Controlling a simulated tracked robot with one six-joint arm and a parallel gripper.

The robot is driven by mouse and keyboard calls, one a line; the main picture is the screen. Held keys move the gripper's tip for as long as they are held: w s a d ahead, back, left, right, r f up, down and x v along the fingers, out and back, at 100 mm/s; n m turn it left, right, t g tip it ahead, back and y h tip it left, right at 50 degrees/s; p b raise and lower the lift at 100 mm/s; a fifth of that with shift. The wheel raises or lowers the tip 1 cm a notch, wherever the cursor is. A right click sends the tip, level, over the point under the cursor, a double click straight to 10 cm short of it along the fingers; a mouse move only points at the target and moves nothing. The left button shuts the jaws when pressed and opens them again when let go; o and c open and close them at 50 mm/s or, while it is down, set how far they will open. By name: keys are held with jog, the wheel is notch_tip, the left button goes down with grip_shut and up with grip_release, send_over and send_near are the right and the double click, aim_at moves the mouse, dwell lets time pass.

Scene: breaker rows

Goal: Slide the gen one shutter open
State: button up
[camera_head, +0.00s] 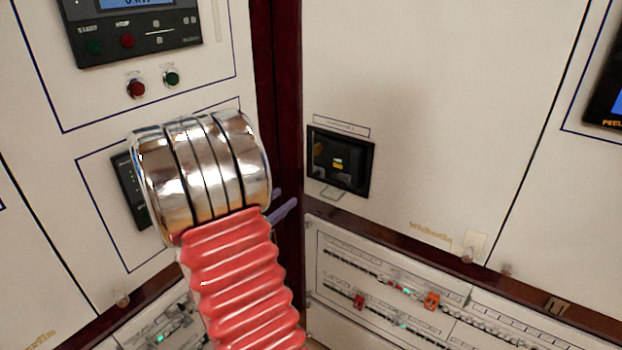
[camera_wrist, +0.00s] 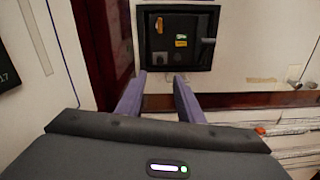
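A black-framed breaker unit (camera_head: 340,163) is set in the white panel right of the dark red post. It has a small label above it, too small to read, so I cannot confirm that it is gen one. I cannot make out a separate shutter clearly. My gripper (camera_wrist: 160,76) has two purple fingers, apart and empty, below and in front of the unit. In the head view my gripper (camera_head: 284,208) is mostly hidden behind my arm.
A dark red post (camera_head: 285,110) stands between the left and right panels. Another black unit (camera_head: 131,190) on the left panel is partly hidden by my arm. A row of small breakers (camera_head: 400,292) lies below a dark ledge. Open air lies before the right panel.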

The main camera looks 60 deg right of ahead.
aim_at(314, 176)
jog(key=shift+d, duration=0.1)
jog(key=s+d, duration=0.1)
jog(key=d, duration=0.8)
jog(key=s+d, duration=0.1)
jog(key=d, duration=0.3)
jog(key=shift+s+d, duration=0.2)
jog(key=shift+s, duration=0.1)
jog(key=shift+c, duration=0.6)
grip_shut()
